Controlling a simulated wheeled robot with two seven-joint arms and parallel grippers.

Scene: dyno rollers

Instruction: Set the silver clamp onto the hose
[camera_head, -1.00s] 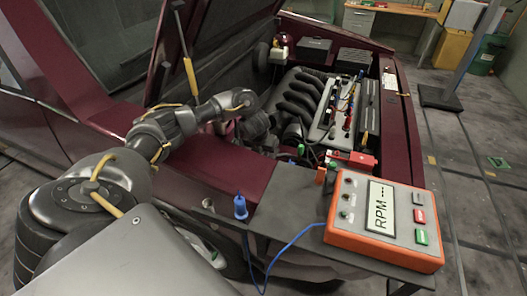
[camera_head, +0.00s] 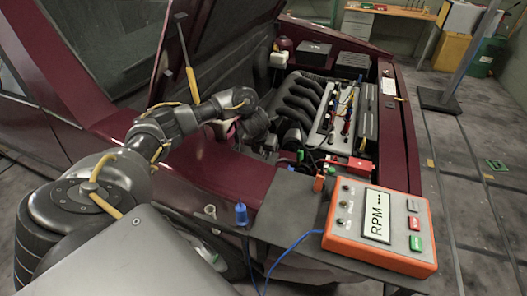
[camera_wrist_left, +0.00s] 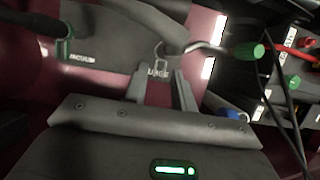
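A silver clamp (camera_wrist_left: 160,64) shows small in the left wrist view, in line with the gap between my left gripper's fingertips (camera_wrist_left: 165,78). The fingers are apart, and I see no firm contact with the clamp. A grey hose (camera_wrist_left: 182,35) curves just beyond the fingertips and meets a metal pipe (camera_wrist_left: 213,47) with a green knob (camera_wrist_left: 250,51). I cannot tell whether the clamp touches the hose. In the head view my left wrist (camera_head: 238,102) reaches over the engine bay edge. Its fingertips are hard to make out there, and the clamp is hidden. My right gripper is not in view.
The engine (camera_head: 330,110) fills the open bay, under a raised hood. A dark shelf (camera_head: 290,208) in front holds an orange RPM meter (camera_head: 378,226) and a blue plug (camera_head: 241,214) with a cable. A panel marked VACUUM (camera_wrist_left: 95,60) lies beside the fingers.

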